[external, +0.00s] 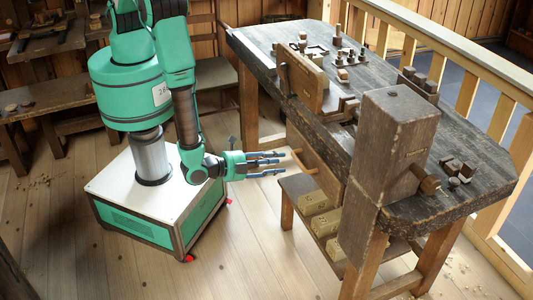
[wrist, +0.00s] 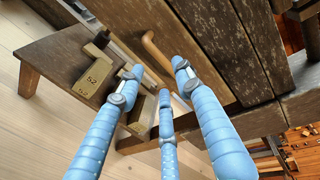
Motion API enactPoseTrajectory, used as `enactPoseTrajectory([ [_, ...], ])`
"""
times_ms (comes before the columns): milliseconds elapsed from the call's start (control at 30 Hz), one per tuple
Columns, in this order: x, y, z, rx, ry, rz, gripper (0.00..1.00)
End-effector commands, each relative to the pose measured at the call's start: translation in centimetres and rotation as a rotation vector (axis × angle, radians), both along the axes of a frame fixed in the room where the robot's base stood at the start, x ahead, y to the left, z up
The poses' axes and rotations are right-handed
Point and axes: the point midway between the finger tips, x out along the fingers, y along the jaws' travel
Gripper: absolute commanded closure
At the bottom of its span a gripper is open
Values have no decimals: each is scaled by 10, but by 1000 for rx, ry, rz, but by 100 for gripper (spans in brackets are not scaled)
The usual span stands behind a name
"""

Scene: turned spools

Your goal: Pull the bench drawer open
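The bench drawer (external: 322,172) shows as a brown wooden front under the worn bench top, with a light wooden bar handle (external: 304,162) on its face. In the wrist view the curved handle (wrist: 154,52) stands out from the dark drawer front (wrist: 195,55). I see no clear gap showing the drawer pulled out. My gripper (external: 280,163) has blue fingers, spread apart and pointing at the handle from the left. In the wrist view the open fingers (wrist: 160,76) are short of the handle, with nothing between them. Contact with the handle is not visible.
A low shelf (wrist: 62,60) below the drawer holds several numbered wooden blocks (external: 318,203). A large vise block (external: 392,140) stands at the bench's near end. Tools and turned pieces lie on the bench top (external: 460,135). Floor left of the drawer is clear.

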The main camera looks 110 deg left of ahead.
Motion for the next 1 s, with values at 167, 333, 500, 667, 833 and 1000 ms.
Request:
enactPoseTrajectory([
  [167, 19, 21, -8, 1, 1, 2, 65],
  [333, 37, 39, -12, 0, 0, 2, 65],
  [500, 50, 51, -16, 1, 1, 2, 65],
  [667, 56, 57, -17, 1, 1, -1, 65],
  [833, 58, 59, -18, 1, 1, -1, 65],
  [1000, 58, 58, -18, 1, 1, -1, 65],
])
